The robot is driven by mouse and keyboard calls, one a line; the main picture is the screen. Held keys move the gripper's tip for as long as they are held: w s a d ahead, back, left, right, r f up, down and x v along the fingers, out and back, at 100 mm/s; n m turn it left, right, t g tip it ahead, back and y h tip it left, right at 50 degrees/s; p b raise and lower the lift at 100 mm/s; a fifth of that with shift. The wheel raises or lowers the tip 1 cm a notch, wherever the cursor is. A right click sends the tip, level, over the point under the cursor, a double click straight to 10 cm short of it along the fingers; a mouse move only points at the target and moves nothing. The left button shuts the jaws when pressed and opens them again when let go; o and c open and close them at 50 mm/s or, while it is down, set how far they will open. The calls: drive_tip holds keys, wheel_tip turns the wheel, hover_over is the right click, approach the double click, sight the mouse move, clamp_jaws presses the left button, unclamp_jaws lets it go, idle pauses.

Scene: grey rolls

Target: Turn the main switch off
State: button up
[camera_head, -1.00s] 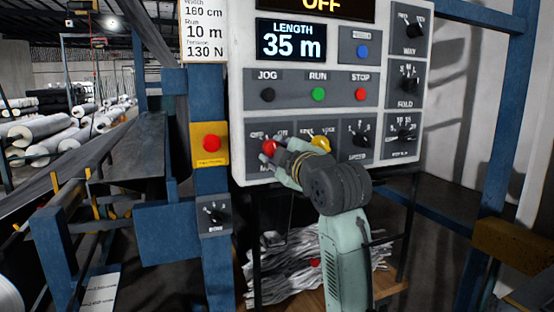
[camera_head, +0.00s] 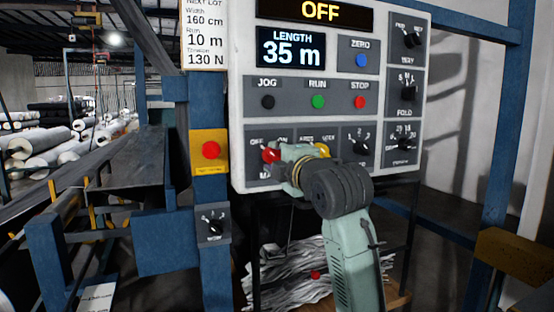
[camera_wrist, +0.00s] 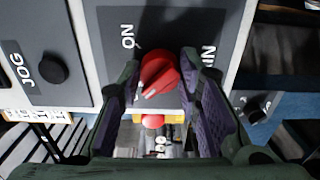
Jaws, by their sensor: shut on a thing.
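The main switch (camera_head: 270,155) is a red knob at the lower left of the white control panel, with OFF printed on its left and ON on its right. In the wrist view the red knob (camera_wrist: 160,72) sits between my two fingers; its white mark slants down-left, away from the word ON. OFF is out of sight there, and MAIN is partly covered. My gripper (camera_head: 282,154) reaches in from the right and is shut on the knob; it also shows in the wrist view (camera_wrist: 160,88). The top display (camera_head: 320,11) reads OFF.
A yellow plate with a red button (camera_head: 211,150) is just left of the panel. The yellow knob (camera_head: 322,149) is right behind my gripper, close to it. JOG (camera_head: 268,102), RUN (camera_head: 318,102) and STOP (camera_head: 360,102) buttons are above. A blue post (camera_head: 211,100) stands at left.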

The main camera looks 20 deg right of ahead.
drive_tip(key=o, duration=1.1)
drive_tip(key=shift+o, duration=0.2)
drive_tip(key=shift+s, duration=0.15)
drive_tip(key=s, duration=1.1)
drive_tip(key=shift+s+d, duration=0.15)
drive_tip(key=shift+s, duration=0.25)
